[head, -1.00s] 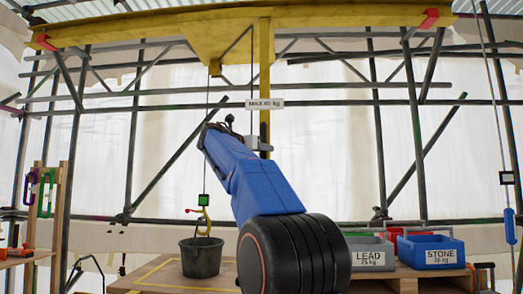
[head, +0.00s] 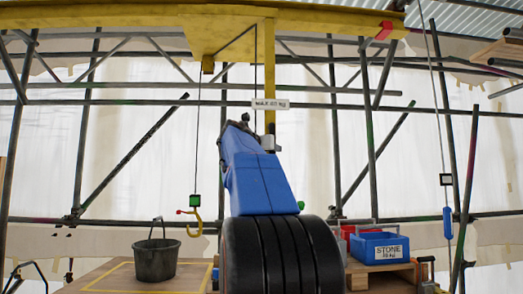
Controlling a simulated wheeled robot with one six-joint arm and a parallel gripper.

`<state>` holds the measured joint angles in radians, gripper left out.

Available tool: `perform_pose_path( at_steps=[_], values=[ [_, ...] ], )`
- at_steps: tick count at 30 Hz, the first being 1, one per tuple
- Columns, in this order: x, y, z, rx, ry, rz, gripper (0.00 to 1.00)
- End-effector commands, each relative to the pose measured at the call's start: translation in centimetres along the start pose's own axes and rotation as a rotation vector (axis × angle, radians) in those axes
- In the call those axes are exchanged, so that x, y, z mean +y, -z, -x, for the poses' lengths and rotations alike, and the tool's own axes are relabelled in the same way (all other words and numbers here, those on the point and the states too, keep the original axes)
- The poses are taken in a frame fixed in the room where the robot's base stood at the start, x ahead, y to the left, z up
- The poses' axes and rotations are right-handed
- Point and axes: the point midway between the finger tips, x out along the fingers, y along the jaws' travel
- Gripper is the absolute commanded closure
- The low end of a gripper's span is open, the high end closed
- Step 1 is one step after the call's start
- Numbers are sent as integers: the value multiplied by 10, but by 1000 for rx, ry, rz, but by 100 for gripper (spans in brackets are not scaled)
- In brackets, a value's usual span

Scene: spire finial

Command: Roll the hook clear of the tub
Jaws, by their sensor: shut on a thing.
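The yellow hook (head: 195,226) hangs below a green block (head: 195,201) on a thin line from the yellow beam. The dark tub (head: 155,261) stands upright on the platform with its handle raised. In this view the hook is to the right of the tub and its handle, with a gap between them. My gripper (head: 267,143) is at the lower end of the yellow hanging post (head: 270,90), right of the hook. It is shut on the post; my arm hides most of the fingers.
A yellow line marks the wooden platform (head: 110,280) around the tub. A blue STONE box (head: 382,246) stands on a pallet at the right, with a red box beside it. Dark scaffold poles cross the back. A blue-handled cord (head: 447,222) hangs at the far right.

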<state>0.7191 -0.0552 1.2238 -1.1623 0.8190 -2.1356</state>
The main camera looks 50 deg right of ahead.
Motion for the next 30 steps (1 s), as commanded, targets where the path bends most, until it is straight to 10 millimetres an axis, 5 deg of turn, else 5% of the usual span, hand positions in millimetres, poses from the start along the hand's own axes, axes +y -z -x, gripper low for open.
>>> perform_pose_path(
  at_steps=[17,18,30],
  values=[
    [-9,1,-6,2,0,1,100],
    [-9,1,-6,2,0,1,73],
    [-8,0,-2,0,-1,0,72]
  ],
)
